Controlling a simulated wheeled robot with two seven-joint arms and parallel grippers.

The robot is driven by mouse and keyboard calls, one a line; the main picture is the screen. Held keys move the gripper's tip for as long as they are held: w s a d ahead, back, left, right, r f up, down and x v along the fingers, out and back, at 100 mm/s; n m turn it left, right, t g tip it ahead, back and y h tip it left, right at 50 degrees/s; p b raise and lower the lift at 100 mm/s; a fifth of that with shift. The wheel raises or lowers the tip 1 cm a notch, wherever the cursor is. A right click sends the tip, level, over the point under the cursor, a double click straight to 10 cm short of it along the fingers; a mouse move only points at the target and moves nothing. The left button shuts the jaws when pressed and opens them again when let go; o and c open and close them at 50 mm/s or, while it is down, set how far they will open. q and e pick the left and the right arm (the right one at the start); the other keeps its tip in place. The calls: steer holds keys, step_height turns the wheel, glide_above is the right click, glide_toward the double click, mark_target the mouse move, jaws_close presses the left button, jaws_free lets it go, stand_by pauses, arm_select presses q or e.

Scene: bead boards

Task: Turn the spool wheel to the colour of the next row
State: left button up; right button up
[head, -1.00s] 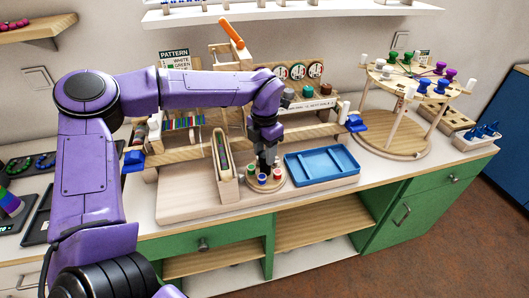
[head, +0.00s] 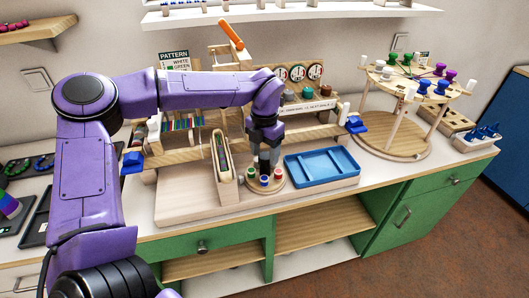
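A small round wooden wheel (head: 276,187) stands on the counter at the centre. It carries a green spool (head: 251,173), a blue-and-white spool (head: 264,181) and a red spool (head: 278,174) along its near side. My purple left arm reaches over from the left. Its dark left gripper (head: 265,165) points down at the wheel, just behind these spools. The spools and its own body hide the fingertips, so its opening and any contact are unclear. A larger round wooden stand (head: 392,140) at the right holds white, green, purple and blue spools on top. My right gripper is not in view.
A blue tray (head: 322,166) lies right of the small wheel. A narrow wooden rack (head: 224,170) stands close on its left. A wooden frame with blue end pieces (head: 355,124) stands behind. A pattern card (head: 174,60) shows white and green rows.

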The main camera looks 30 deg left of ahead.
arm_select(q)
step_height(320, 180, up, 10)
steer(key=shift+r+b, duration=0.25)
steer(key=shift+b, duration=0.15)
steer(key=shift+s+f, duration=0.1)
stand_by(0.6)
